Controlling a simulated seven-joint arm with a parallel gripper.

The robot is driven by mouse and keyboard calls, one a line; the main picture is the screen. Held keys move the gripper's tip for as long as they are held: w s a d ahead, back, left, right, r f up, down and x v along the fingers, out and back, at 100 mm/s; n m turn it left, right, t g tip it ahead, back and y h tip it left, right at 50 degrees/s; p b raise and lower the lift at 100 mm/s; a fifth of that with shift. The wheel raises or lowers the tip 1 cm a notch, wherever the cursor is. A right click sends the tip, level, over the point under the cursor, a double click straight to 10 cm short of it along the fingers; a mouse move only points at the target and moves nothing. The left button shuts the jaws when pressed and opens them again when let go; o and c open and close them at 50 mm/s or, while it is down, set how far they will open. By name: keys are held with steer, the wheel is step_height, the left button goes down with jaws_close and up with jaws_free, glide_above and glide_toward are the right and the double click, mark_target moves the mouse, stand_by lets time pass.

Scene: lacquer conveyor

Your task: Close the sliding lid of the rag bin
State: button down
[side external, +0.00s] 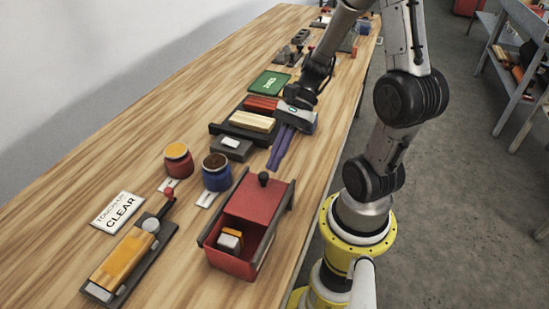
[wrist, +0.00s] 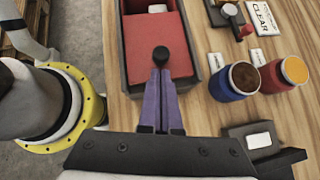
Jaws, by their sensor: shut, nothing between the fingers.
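The rag bin (side external: 229,262) is a red box with dark side rails near the front of the bench. It also shows in the wrist view (wrist: 122,50). Its red sliding lid (side external: 254,200) covers the far part, and the near part is open, with white and yellow-orange contents (side external: 231,240) inside. The lid's black knob (side external: 263,178) stands near its far edge; it also shows in the wrist view (wrist: 160,55). My gripper (side external: 272,167) is shut and empty, its purple fingers pointing down just behind the knob. I cannot tell whether the fingertips (wrist: 160,75) touch it.
A blue jar (side external: 216,175) and a red jar (side external: 178,163) stand left of the bin. A yellow block on a dark lever fixture (side external: 125,258) and a CLEAR card (side external: 117,211) lie further left. A dark tray with coloured blocks (side external: 222,128) is behind my gripper.

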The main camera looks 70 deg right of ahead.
mark_target(260, 203)
steer(key=shift+a, duration=0.3)
steer(key=shift+a, duration=0.1)
steer(key=a, duration=0.7)
steer(key=shift+a, duration=0.9)
steer(key=shift+s, duration=0.1)
